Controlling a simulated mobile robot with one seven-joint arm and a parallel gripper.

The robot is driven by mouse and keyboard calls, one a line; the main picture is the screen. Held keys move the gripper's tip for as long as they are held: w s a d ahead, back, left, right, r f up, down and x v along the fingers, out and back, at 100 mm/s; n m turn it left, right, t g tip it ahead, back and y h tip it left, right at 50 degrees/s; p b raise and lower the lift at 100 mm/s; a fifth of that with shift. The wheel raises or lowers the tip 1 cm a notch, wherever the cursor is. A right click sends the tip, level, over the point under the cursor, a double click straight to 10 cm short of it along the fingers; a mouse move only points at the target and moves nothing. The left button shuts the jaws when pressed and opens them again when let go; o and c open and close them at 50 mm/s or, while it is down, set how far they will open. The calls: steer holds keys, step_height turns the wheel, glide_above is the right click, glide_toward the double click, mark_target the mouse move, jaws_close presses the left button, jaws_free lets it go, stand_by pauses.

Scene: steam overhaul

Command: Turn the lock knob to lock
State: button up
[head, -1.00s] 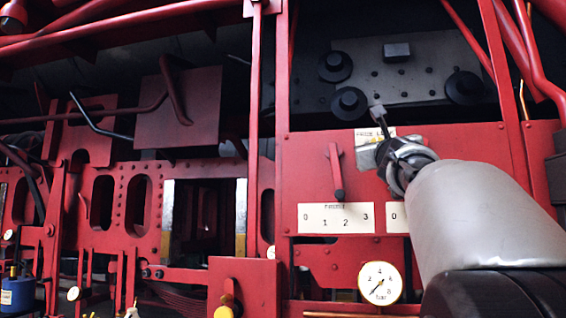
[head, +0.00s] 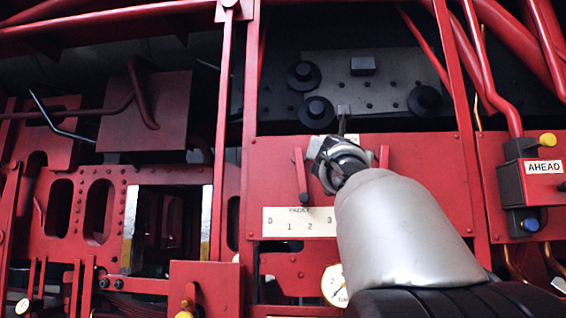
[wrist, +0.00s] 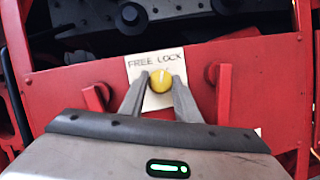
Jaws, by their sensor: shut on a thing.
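The lock knob (wrist: 162,80) is a round yellow knob on a white plate (wrist: 153,101) lettered FREE and LOCK, seen in the wrist view. A pale mark shows near the top of the knob; its exact direction is hard to tell. My gripper (wrist: 161,79) has one finger on each side of the knob and is shut on it. In the head view my gripper (head: 340,160) is at the red panel (head: 270,170), and my wrist and arm hide the knob and most of its plate.
Red levers stand on both sides of the knob, the left lever (wrist: 95,98) and the right lever (wrist: 223,95), close outside my fingers. A numbered plate (head: 298,222) and a gauge (head: 335,285) are below. An AHEAD box (head: 540,180) is at the right.

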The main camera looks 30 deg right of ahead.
steer(key=m, duration=0.2)
steer(key=m+g, duration=0.1)
steer(key=m, duration=0.1)
steer(key=m+g+h+p, duration=0.1)
steer(key=m, duration=0.1)
steer(key=shift+a+r+m, duration=0.15)
steer(key=shift+r+m, duration=0.1)
steer(key=shift+m, duration=0.15)
steer(key=shift+m+g, duration=0.3)
steer(key=shift+g, duration=0.1)
steer(key=o, duration=1)
steer(key=shift+f, duration=0.1)
